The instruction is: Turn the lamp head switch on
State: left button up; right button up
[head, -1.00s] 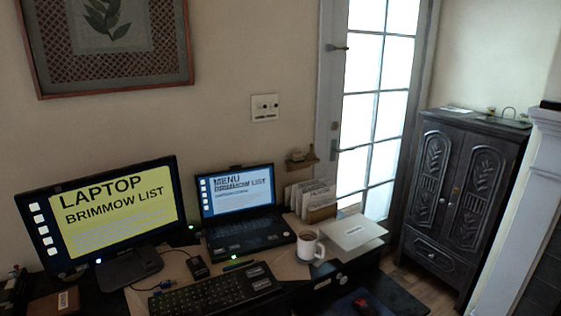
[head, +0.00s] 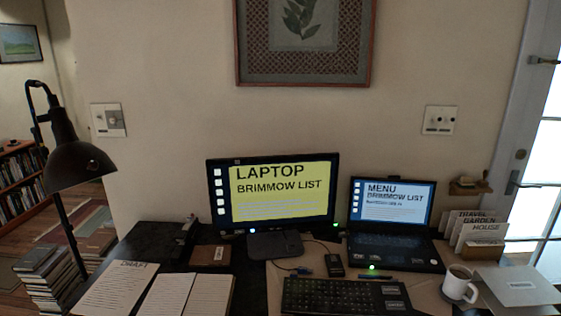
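A dark lamp (head: 76,160) with a cone-shaped head stands at the left of the desk, its head tilted down and its thin pole running down behind the desk's left end. The lamp looks unlit. I cannot make out a switch on its head at this size. A wall plate (head: 108,120) with a switch or socket is on the wall just right of the lamp. Neither of my grippers shows in the head view.
The dark desk holds a monitor (head: 272,192), a laptop (head: 390,222), a keyboard (head: 345,296), a white mug (head: 459,284) and paper sheets (head: 118,288). Stacked books (head: 50,275) stand on the floor at the left. A bookshelf (head: 22,185) is behind the lamp.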

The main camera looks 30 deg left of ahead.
aim_at(43, 118)
jog(key=u, duration=2.2)
